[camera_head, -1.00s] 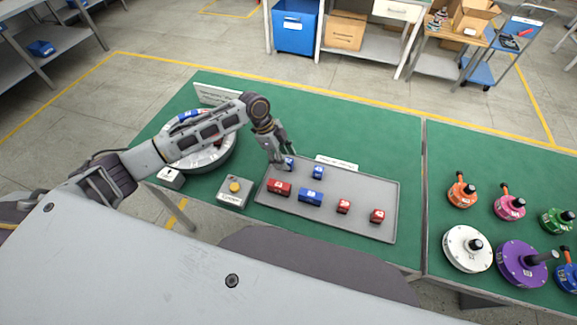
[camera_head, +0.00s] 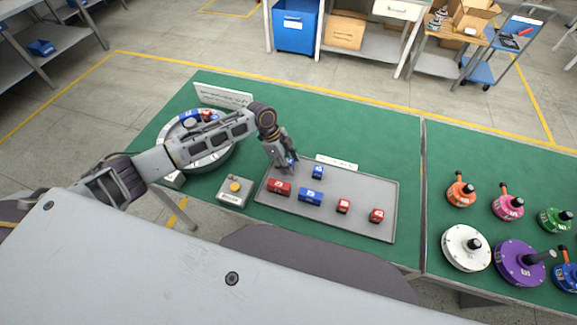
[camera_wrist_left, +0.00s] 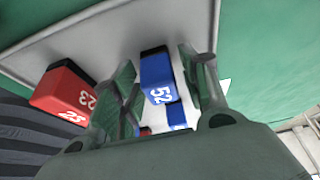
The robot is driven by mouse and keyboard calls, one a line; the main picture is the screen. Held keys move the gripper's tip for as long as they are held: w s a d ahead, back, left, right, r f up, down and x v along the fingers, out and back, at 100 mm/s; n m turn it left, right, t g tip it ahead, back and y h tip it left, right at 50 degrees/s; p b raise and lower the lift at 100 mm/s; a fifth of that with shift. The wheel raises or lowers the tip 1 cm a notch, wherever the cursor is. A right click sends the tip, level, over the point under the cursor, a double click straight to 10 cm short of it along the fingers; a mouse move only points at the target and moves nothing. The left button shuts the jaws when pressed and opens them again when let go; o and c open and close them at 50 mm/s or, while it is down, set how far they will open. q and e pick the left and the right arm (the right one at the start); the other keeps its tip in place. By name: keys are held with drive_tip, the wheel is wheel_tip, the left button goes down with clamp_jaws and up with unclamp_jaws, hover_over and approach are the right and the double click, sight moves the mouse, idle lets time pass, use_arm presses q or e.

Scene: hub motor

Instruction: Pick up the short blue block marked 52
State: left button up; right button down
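The short blue block marked 52 (camera_wrist_left: 157,75) lies on the grey tray (camera_head: 385,190). In the head view only a bit of this block (camera_head: 291,160) shows beside the fingers. My left gripper (camera_head: 284,168) points down at the tray's far left corner. In the left wrist view its two fingers (camera_wrist_left: 160,90) stand on either side of the block, with a narrow gap at the right finger. The gripper looks open, and the block looks unheld. My right gripper is not in view.
Also on the tray are a red block marked 23 (camera_head: 280,187), a long blue block (camera_head: 311,196), another small blue block (camera_head: 317,172) and two small red blocks (camera_head: 343,205). A grey button box (camera_head: 235,192) and a round tray (camera_head: 215,160) stand to the left.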

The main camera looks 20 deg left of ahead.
use_arm(q)
clamp_jaws()
drive_tip(key=shift+r+b, duration=0.4)
drive_tip(key=shift+r, duration=4.65)
